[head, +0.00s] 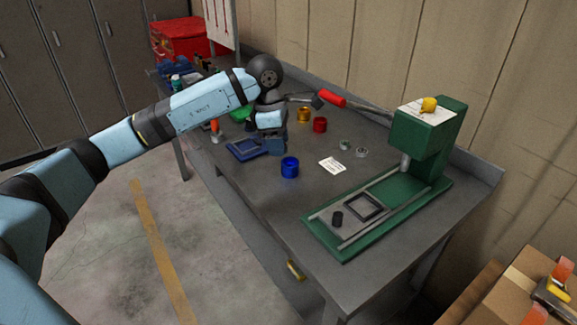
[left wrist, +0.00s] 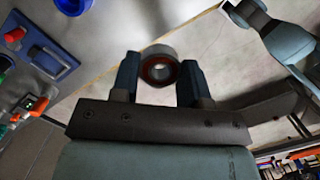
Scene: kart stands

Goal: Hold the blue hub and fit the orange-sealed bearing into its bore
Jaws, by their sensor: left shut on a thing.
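The blue hub (head: 290,167) stands upright on the bench, its open bore facing up. My left gripper (head: 278,149) is above the bench, just left of the hub. In the left wrist view, my left gripper (left wrist: 158,80) is shut on the orange-sealed bearing (left wrist: 157,66), a grey ring with an orange inner band, held apart from the hub. The bearing is hidden in the head view. A dark end on a light-blue arm, seemingly my right gripper (left wrist: 248,13), is at the upper right; its fingers are unclear.
A green press (head: 425,135) stands at the bench's right end. Red (head: 320,125) and gold (head: 304,114) cylinders, two small metal rings (head: 353,149) and a white card (head: 332,164) lie behind the hub. A blue tray (head: 240,152) lies left.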

